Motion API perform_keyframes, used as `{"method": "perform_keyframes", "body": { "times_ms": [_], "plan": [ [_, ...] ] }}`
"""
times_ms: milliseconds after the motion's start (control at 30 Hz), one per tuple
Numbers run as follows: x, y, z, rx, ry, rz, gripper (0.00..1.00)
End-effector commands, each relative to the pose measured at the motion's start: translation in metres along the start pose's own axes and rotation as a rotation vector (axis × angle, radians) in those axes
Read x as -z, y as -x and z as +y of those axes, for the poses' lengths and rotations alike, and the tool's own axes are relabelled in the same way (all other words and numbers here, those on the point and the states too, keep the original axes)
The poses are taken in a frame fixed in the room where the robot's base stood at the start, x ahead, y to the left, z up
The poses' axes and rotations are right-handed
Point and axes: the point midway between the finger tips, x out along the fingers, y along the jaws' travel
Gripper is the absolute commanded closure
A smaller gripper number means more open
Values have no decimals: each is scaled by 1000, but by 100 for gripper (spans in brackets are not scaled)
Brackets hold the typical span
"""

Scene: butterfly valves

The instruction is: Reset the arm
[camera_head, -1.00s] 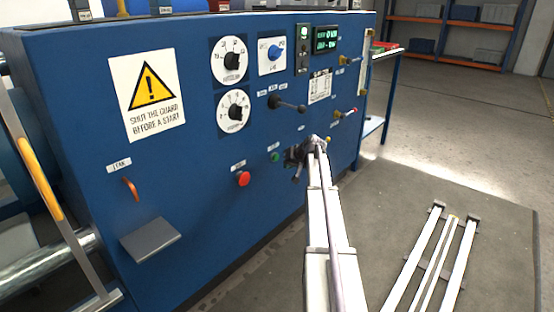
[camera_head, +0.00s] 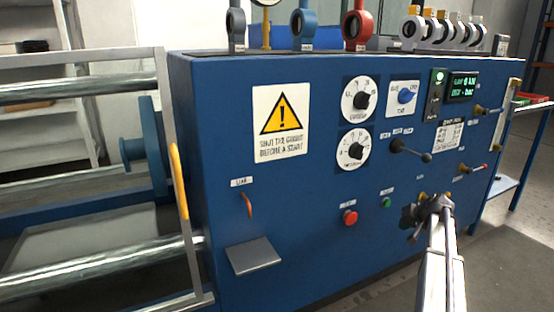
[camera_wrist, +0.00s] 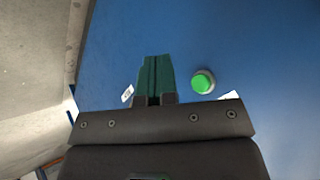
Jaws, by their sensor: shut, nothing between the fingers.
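My gripper (camera_head: 413,220) is at the end of my arm in the lower right of the head view, in front of the blue cabinet (camera_head: 290,195). In the wrist view its two dark green fingers (camera_wrist: 155,75) lie side by side, shut and empty. A green button (camera_wrist: 203,82) shows just right of the fingertips there, apart from them. The green button (camera_head: 386,202) also shows left of my gripper in the head view, with a red button (camera_head: 350,217) further left.
The cabinet front carries dials (camera_head: 361,99), a black lever (camera_head: 410,150), an orange hook-like handle (camera_head: 248,205) and a grey ledge (camera_head: 254,256). Valves, one red (camera_head: 357,28), stand on top. A guard frame with a yellow grip (camera_head: 178,180) is at left.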

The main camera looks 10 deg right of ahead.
Motion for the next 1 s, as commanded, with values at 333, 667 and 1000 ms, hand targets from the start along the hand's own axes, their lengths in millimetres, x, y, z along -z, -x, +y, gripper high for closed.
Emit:
{"method": "perform_keyframes", "body": {
  "times_ms": [333, 667, 1000],
  "plan": [
    [-264, 58, -161, -259, 168, -453, 100],
    [-408, 112, -274, -318, 517, -587, 100],
    [-350, 212, -341, -308, 541, -590, 100]
  ]
}}
